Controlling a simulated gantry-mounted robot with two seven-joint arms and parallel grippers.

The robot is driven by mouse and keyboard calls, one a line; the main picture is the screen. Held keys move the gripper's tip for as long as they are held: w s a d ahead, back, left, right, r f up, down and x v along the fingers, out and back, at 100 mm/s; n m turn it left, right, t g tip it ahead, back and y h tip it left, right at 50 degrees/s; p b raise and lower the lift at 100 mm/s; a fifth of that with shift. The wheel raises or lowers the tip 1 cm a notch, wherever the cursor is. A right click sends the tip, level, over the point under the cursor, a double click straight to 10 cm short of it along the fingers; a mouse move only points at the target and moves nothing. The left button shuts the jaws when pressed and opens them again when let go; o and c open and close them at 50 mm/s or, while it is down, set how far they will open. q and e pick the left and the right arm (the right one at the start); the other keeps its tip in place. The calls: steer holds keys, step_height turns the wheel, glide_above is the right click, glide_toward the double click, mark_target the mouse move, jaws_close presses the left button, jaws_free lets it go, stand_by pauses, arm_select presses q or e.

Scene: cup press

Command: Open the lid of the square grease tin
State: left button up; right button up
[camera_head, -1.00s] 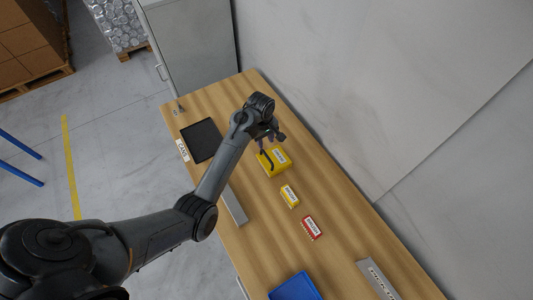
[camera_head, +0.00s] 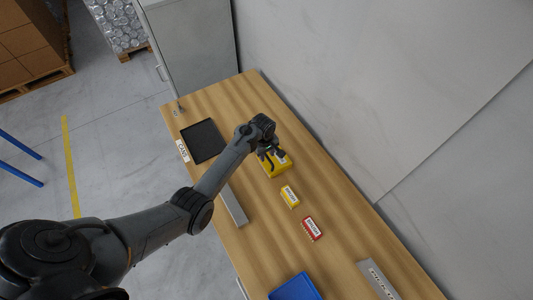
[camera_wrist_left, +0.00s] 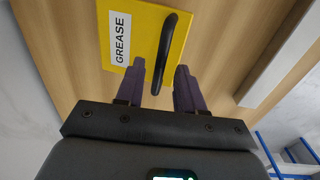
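The square grease tin (camera_head: 273,169) is yellow and stands on the wooden table in the head view. In the left wrist view its yellow lid (camera_wrist_left: 145,22) has a white GREASE label (camera_wrist_left: 121,38) and a black bar handle (camera_wrist_left: 165,52). My left gripper (camera_head: 269,153) is over the tin in the head view. In the left wrist view the fingers of my left gripper (camera_wrist_left: 163,75) are open, one on each side of the handle's near end. I cannot tell whether they touch it. The lid looks shut. My right gripper is not in view.
A small yellow labelled box (camera_head: 289,196) and a red one (camera_head: 312,228) stand nearer on the table (camera_head: 265,245). A black tray (camera_head: 203,141) lies to the left, a blue bin (camera_head: 295,288) at the front. A grey bar (camera_head: 233,206) lies along the left edge.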

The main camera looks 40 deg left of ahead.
arm_select(q)
jaws_close()
stand_by(1.4)
